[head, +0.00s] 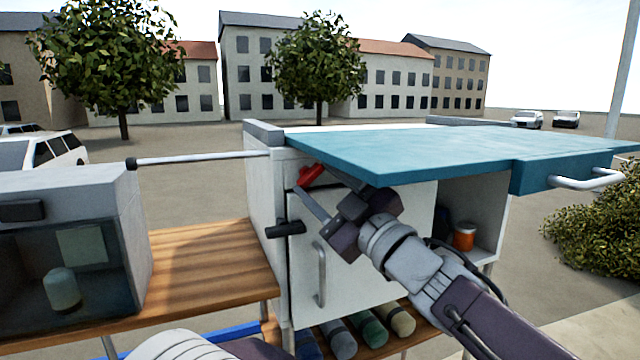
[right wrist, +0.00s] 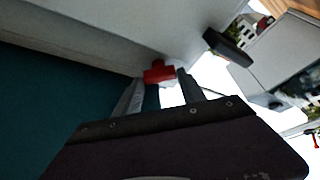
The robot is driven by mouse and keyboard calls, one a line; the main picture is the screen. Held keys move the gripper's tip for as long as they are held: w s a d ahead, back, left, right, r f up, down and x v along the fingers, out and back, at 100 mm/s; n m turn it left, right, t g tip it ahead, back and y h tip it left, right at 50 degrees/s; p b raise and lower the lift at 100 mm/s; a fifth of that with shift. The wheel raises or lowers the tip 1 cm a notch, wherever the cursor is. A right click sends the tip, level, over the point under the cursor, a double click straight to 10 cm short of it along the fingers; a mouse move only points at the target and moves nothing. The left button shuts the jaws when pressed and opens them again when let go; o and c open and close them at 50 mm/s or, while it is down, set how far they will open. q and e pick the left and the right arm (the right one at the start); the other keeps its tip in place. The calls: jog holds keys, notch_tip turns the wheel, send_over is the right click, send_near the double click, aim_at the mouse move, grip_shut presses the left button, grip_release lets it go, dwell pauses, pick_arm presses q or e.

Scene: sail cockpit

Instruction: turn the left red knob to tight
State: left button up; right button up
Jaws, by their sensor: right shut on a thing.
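The red knob (head: 311,175) sits on the upper front of the white cabinet, just under the teal top's left corner. My right gripper (head: 311,178) reaches up-left to it, one finger on each side. In the right wrist view, the red knob (right wrist: 158,71) shows between the tips of my right gripper (right wrist: 157,80), which is shut on it. Part of the knob is hidden by the fingers. I see no tight marking. My left gripper is out of view; only a piece of my left arm shows at the bottom.
A black handle (head: 285,229) sticks out below the knob, beside the white cabinet door (head: 352,262). The teal top (head: 440,150) overhangs my right gripper closely. A wooden bench (head: 210,275) lies left. An orange jar (head: 464,236) stands in the right opening.

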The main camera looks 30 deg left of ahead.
jog(key=shift+f+m+t+b, duration=0.2)
jog(key=shift+m+t+b, duration=0.2)
jog(key=shift+m+b, duration=0.55)
jog(key=m+t+b, duration=0.1)
jog(key=m+b, duration=0.1)
jog(key=m+t+b, duration=0.1)
jog(key=m+b, duration=0.2)
jog(key=shift+s+a+f+t+h+b, duration=0.2)
jog(key=shift+t+h+b, duration=0.1)
jog(key=shift+h, duration=0.1)
jog(key=shift+r+m+t+b, duration=0.15)
jog(key=shift+m+t+b, duration=0.3)
jog(key=shift+m, duration=0.6)
jog(key=shift+r+m+t+h, duration=0.2)
jog(key=shift+m+t+h, duration=0.3)
jog(key=shift+m, duration=0.6)
jog(key=o, duration=1.4)
jog(key=shift+c, duration=0.2)
jog(key=shift+w+a, duration=0.1)
